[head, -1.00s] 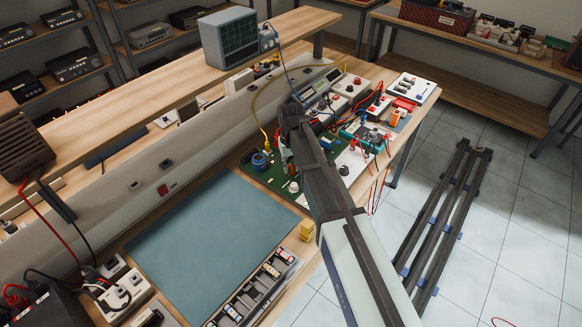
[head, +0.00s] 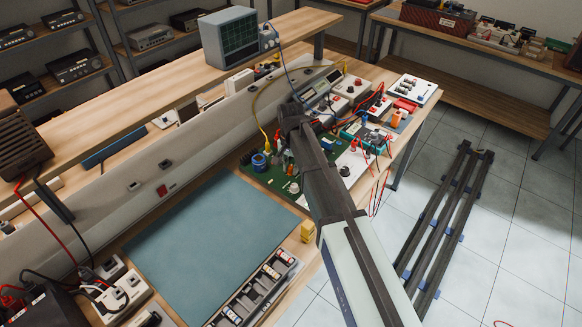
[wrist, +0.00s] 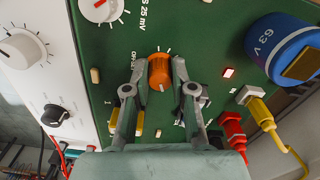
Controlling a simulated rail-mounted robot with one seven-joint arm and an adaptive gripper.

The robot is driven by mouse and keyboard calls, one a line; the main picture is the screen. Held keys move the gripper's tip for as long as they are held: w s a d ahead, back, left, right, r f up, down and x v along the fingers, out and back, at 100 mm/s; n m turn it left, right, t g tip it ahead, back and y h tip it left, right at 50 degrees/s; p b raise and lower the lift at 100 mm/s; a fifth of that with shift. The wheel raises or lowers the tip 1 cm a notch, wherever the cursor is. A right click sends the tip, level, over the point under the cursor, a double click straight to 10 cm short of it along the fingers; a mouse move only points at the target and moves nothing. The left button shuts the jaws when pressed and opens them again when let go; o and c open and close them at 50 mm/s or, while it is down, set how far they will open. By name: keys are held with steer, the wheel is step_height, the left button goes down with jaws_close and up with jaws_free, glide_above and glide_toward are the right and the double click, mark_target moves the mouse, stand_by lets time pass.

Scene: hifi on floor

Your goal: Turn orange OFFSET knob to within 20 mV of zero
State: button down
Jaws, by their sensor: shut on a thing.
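In the wrist view the orange knob (wrist: 159,73) stands on a green circuit board (wrist: 205,45), with white tick marks around it. My gripper (wrist: 159,75) has one finger on each side of the knob and is shut on it. In the head view the green board (head: 262,180) lies on the bench beyond the blue-grey mat, and my arm hides the knob and the gripper. Bench instruments with displays (head: 318,84) stand behind the board; their readings are too small to tell.
A blue capacitor (wrist: 283,48) marked 63 V stands right of the knob. A yellow plug (wrist: 257,105) and red plug (wrist: 232,130) with leads are close to the right finger. A white panel with knobs (wrist: 25,48) lies left. The mat (head: 205,240) is clear.

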mark_target(291, 167)
stand_by(0.3)
steer(key=c, duration=1)
jaws_free()
steer(key=shift+o, duration=0.2)
steer(key=shift+r, duration=0.1)
step_height(291, 167, up, 12)
